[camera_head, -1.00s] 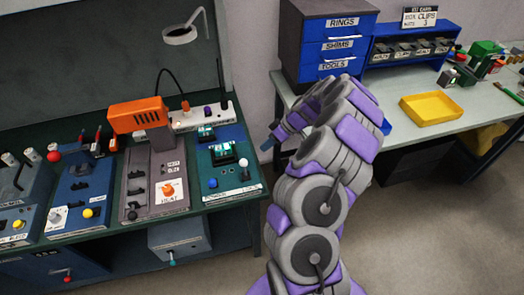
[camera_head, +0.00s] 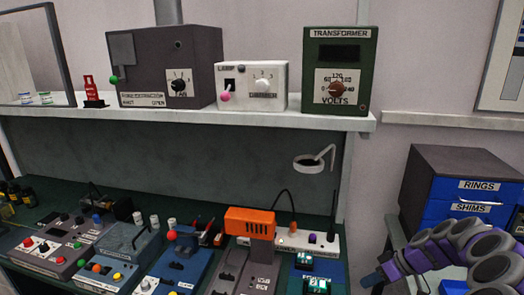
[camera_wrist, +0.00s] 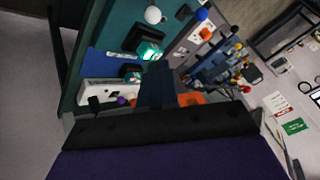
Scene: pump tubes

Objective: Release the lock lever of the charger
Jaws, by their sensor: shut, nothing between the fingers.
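The likely charger is a blue panel (camera_head: 334,268) low on the green bench, right of the orange-topped unit. It carries small teal-green blocks (camera_head: 317,284); its front part is cut off by the lower edge of the head view. In the wrist view the blue panel (camera_wrist: 100,62) shows with a lit green block (camera_wrist: 151,48) and a white ball knob (camera_wrist: 153,15), possibly the lock lever's end. My gripper (camera_head: 371,281) is shut and empty, to the right of the panel. In the wrist view its dark fingers (camera_wrist: 157,78) point toward the panel, apart from it.
A white power strip (camera_head: 307,242) lies behind the panel. The orange-topped unit (camera_head: 250,222) stands to its left. A shelf (camera_head: 200,118) above bears a transformer (camera_head: 336,72) and other boxes. A blue drawer cabinet (camera_head: 462,190) stands right, near my arm.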

